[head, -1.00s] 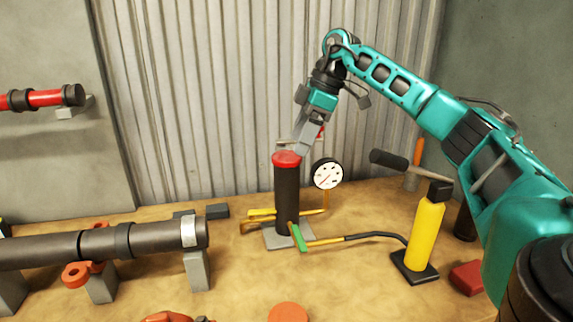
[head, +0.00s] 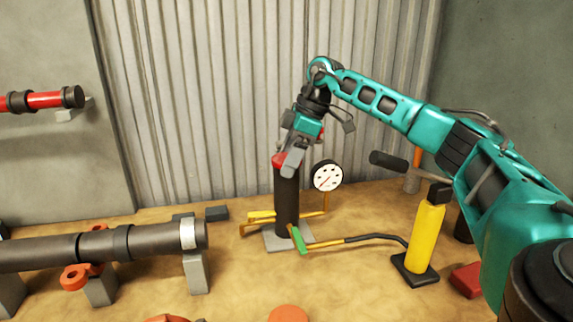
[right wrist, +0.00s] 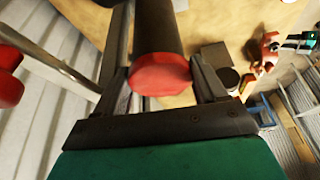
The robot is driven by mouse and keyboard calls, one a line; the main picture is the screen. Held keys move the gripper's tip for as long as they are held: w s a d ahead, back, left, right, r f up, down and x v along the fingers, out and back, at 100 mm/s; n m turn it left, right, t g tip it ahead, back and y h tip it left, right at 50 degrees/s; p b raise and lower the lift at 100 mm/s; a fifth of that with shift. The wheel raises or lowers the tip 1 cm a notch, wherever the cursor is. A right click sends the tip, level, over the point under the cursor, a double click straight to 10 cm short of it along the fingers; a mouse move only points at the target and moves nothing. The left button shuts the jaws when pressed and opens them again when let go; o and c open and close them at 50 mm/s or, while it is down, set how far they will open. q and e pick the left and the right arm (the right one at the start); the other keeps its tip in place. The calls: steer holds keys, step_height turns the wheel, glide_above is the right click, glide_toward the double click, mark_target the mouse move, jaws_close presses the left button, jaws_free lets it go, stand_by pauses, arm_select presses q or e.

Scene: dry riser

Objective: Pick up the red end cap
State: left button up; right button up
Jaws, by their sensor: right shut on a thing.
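The red end cap (head: 278,161) sits on top of the upright dark pipe (head: 287,205), which stands on a grey base plate. My right gripper (head: 287,168) is down at the cap, its fingers on either side of it and hiding part of it in the head view. In the right wrist view the red cap (right wrist: 160,75) lies between the two fingers (right wrist: 163,82), with the dark pipe beyond it. The gripper is shut on the cap. My left gripper is not in view.
A pressure gauge (head: 327,176) stands just right of the pipe. A green-handled lever (head: 299,238) and hose run to a yellow cylinder (head: 424,232). A horizontal pipe (head: 92,246) rests on supports at left. The corrugated wall (head: 210,110) is close behind.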

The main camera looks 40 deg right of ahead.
steer(key=shift+c, duration=1.2)
steer(key=shift+r, duration=0.1)
